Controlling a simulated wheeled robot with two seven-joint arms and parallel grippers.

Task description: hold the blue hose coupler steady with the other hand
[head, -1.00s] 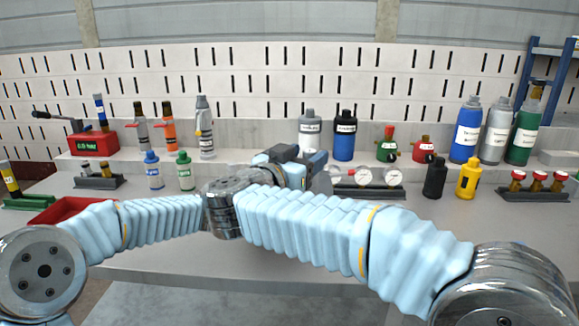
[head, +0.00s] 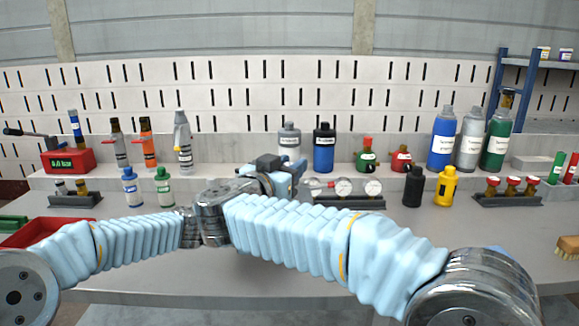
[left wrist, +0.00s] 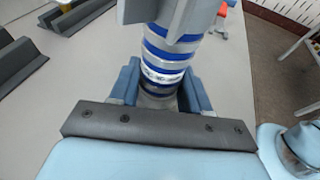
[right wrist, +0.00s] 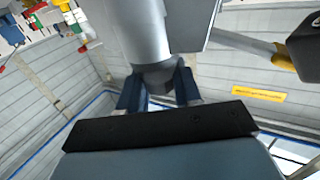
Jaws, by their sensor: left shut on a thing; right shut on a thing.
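The blue hose coupler (left wrist: 165,62), a cylinder with blue and silver bands, stands between the fingers of my left gripper (left wrist: 162,92) in the left wrist view. That gripper is shut on it. A grey winged part covers its far end there. My right gripper (right wrist: 158,90) is shut on a smooth grey cylindrical part (right wrist: 150,35) in the right wrist view; I cannot tell whether this belongs to the coupler. In the head view my right gripper (head: 283,176) is over the bench middle, and my left gripper and the coupler are hidden behind my right arm.
Behind the grippers stand a grey bottle (head: 290,141), a blue bottle (head: 324,148) and a gauge rack (head: 345,203). A black bottle (head: 413,187) and a yellow bottle (head: 446,187) stand to the right. A red tray (head: 32,234) is at left.

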